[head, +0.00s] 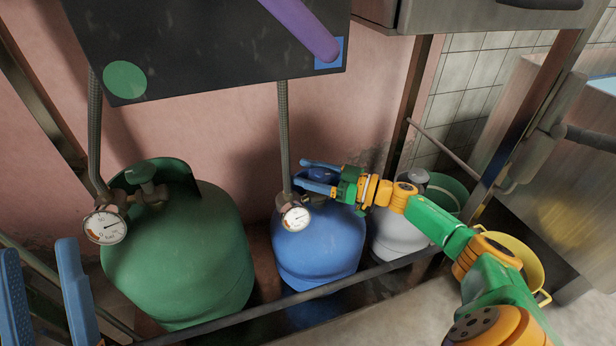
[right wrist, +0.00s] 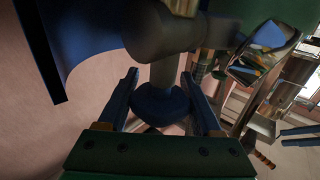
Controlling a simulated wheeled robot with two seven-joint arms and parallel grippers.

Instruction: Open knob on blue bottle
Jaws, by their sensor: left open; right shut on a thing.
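The blue bottle (head: 320,248) stands in the middle of the head view, between a green bottle and a grey one. A round gauge (head: 296,218) and a hose are on its near side. My right gripper (head: 303,176) reaches in from the right over the bottle's top. Its blue fingers are closed around the dark blue knob (right wrist: 160,103), which shows between them in the right wrist view. In the head view the fingers largely hide the knob.
The green bottle (head: 190,255) with its own gauge (head: 105,226) stands at left. The grey bottle (head: 398,232) is at right, partly behind my arm. A dark panel (head: 200,50) hangs above. A metal rail (head: 270,305) runs in front; a yellow pot (head: 527,262) is at right.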

